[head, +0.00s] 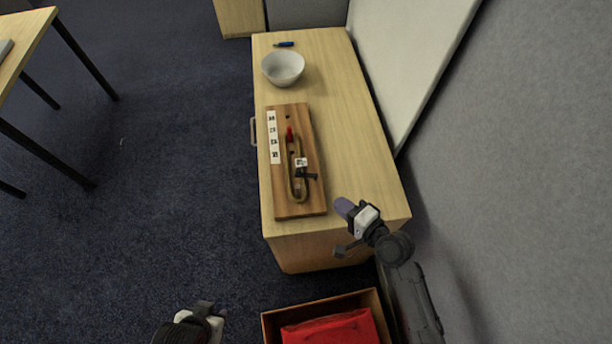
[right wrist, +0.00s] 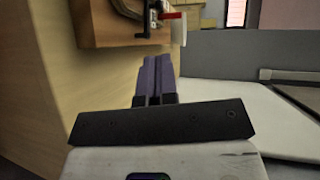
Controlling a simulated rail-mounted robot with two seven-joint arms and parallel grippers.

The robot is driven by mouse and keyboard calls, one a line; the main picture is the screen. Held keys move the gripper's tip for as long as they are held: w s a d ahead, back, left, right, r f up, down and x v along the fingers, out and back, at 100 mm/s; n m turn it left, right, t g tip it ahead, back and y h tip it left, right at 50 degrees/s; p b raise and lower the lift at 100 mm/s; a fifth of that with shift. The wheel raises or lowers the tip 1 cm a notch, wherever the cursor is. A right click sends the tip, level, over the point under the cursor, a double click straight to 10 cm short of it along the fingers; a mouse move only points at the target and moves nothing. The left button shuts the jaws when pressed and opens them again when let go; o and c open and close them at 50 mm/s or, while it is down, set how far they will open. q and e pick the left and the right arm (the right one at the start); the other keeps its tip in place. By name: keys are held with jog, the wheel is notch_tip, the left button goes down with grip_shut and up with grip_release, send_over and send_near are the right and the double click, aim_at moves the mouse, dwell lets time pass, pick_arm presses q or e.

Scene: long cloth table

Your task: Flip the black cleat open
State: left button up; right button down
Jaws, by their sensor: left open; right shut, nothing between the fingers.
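A wooden board (head: 283,205) lies on the wooden cabinet top, with a loop of rope or band (head: 286,160) along it. The black cleat (head: 307,175) is on the near half of the board, its dark arm pointing right; a white marked tag is beside it. In the right wrist view, a black part (right wrist: 143,22) shows at the top edge, partly cut off. My right gripper (head: 342,206) is shut and empty, to the right of the board's near end and apart from it; its purple fingers (right wrist: 154,75) are together. My left gripper (head: 207,308) is at the bottom edge, away from the cabinet, open.
A red part (head: 290,133) stands on the board's far half, beside a strip of white labels (head: 273,140). A white bowl (head: 283,68) and a blue pen (head: 284,44) are farther back. An open box with a red item (head: 330,330) sits in front. A grey wall is at right.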

aim_at(300, 173)
pick_arm(q)
jog(key=shift+f+b, duration=0.6)
jog(key=shift+f, duration=0.1)
pick_arm(e)
jog(key=x, duration=1.4)
pick_arm(q)
jog(key=shift+s+a+r, duration=0.1)
jog(key=shift+r, duration=0.05)
pick_arm(e)
jog(key=shift+w+d, duration=0.1)
